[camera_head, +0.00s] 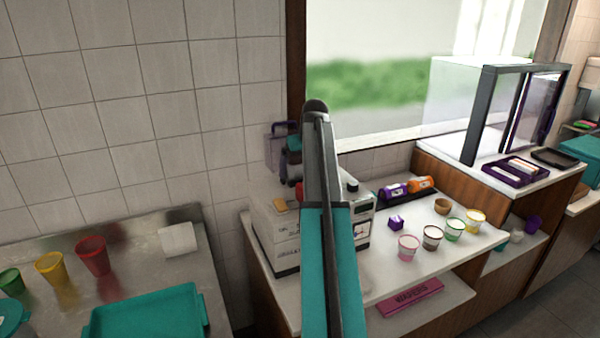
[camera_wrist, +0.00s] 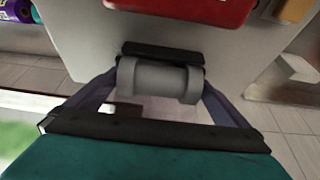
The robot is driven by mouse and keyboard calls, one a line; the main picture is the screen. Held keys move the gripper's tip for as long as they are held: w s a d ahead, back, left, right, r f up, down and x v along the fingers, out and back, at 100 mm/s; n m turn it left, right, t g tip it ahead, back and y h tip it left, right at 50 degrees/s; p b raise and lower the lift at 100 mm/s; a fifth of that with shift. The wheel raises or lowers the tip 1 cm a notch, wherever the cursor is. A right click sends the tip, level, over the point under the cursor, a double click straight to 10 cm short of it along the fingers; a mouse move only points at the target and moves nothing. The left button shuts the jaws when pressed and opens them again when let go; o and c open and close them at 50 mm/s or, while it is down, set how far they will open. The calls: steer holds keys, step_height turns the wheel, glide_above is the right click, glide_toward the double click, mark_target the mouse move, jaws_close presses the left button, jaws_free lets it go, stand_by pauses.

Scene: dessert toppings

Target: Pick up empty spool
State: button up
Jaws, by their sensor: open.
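A grey spool (camera_wrist: 158,82) with wider ends and no visible winding shows in the middle of the wrist view. It lies by a dark bar at the pale top of a machine. My gripper (camera_wrist: 162,70) is open, with one dark finger near each end of the spool. I cannot tell whether the fingers touch it. In the head view my teal and grey arm stands in front of the white machine (camera_head: 284,238) and hides part of it; the spool cannot be made out there.
A red part (camera_wrist: 195,10) of the machine lies beyond the spool. Several cups, among them a pink one (camera_head: 408,247), stand on the counter to the right. A teal tray (camera_head: 150,318) and coloured cups are on the left counter. The window is behind.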

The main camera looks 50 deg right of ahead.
mark_target(301, 166)
steer(key=c, duration=0.8)
steer(key=shift+r, duration=0.15)
steer(key=shift+r+b, duration=1.55)
steer(key=shift+r, duration=3.35)
steer(key=shift+n+y, duration=0.3)
steer(key=shift+n, duration=0.2)
steer(key=w+a+f, duration=0.1)
steer(key=w+a, duration=0.1)
steer(key=a, duration=0.2)
steer(key=w+a+f, duration=0.1)
steer(key=a+f, duration=0.1)
steer(key=a, duration=0.3)
steer(key=w+a+f, duration=0.2)
steer(key=a, duration=0.2)
steer(key=shift+w+a, duration=0.3)
steer(key=shift+w, duration=0.05)
steer(key=a+f+n, duration=0.1)
steer(key=a+f, duration=0.3)
steer(key=a, duration=0.9)
steer(key=a+f+n+b, duration=0.1)
steer(key=a+f, duration=0.4)
steer(key=a, duration=0.9)
steer(key=a+f+n+y, duration=0.1)
steer(key=a+f, duration=0.3)
steer(key=a, duration=1)
steer(key=shift+s+a+f+b, duration=0.1)
steer(key=shift+a+f+b, duration=0.15)
steer(key=shift+b, duration=0.05)
